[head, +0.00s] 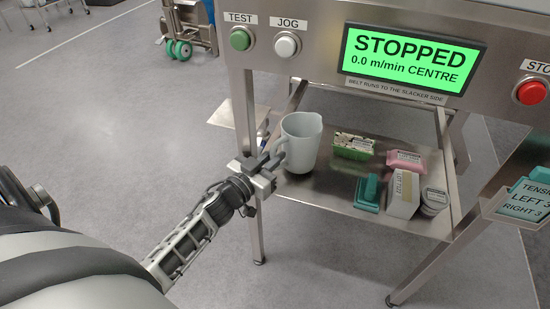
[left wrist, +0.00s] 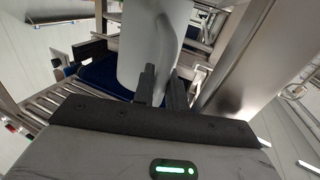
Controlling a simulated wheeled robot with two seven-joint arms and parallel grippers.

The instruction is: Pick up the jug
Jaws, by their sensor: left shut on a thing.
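The jug (head: 303,146) is pale grey-white and stands upright at the left end of the metal shelf under the control panel. Its handle side faces my left gripper (head: 268,163), which comes in from the left and is shut on the jug at its handle. In the left wrist view the jug (left wrist: 145,48) rises just beyond the fingers (left wrist: 160,88), which are close together at its handle. Whether the jug's base touches the shelf is hard to tell. My right gripper is not in view.
The metal shelf (head: 330,195) also holds a green-and-white box (head: 353,146), a pink pack (head: 404,160), a teal object (head: 368,192), a cream carton (head: 403,193) and a round tin (head: 434,200). A table leg (head: 247,130) stands close by my left gripper. The panel overhangs the shelf.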

